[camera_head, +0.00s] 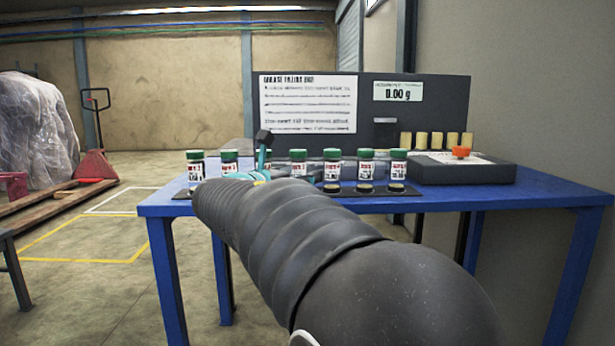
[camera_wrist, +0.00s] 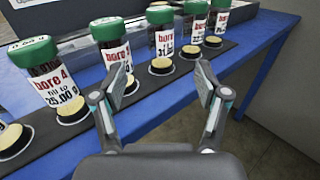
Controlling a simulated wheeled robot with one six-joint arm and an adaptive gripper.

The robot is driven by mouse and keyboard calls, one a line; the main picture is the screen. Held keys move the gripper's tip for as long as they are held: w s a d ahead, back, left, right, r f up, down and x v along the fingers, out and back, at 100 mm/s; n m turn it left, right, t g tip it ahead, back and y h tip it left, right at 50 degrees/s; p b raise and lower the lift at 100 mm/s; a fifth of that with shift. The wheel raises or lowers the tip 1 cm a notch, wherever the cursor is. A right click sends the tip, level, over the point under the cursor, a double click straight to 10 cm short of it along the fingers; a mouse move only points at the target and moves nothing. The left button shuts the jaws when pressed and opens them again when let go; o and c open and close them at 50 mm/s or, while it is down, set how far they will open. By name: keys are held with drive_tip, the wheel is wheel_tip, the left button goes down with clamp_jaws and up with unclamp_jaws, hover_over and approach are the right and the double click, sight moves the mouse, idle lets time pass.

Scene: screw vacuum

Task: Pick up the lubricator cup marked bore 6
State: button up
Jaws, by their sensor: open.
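Several clear cups with green lids and white bore labels stand in a row on the blue table. In the wrist view one label reads "bore 4" (camera_wrist: 54,84) with a fill weight of 25.00 g, and the cup beside it reads "bore 3" (camera_wrist: 117,53). The labels farther right are too small to read surely, and I cannot pick out bore 6. My gripper (camera_wrist: 162,84) is open and empty, its fingers in front of the row and apart from the cups. In the head view my gripper (camera_head: 262,158) is partly hidden behind my arm.
Small round black pieces with cream tops (camera_wrist: 161,66) sit on a dark strip before the cups. A dark scale (camera_head: 460,172) with an orange knob stands at the right of the blue table (camera_head: 500,200). A dark board (camera_head: 420,110) with a display stands behind.

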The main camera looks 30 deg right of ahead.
sight(327, 164)
drive_tip(key=x, duration=1.3)
drive_tip(key=shift+d+b, duration=0.2)
drive_tip(key=shift+b, duration=0.1)
drive_tip(key=shift+c, duration=0.3)
drive_tip(key=c, duration=1.2)
drive_tip(key=shift+c, duration=0.3)
drive_tip(key=shift+r, duration=0.1)
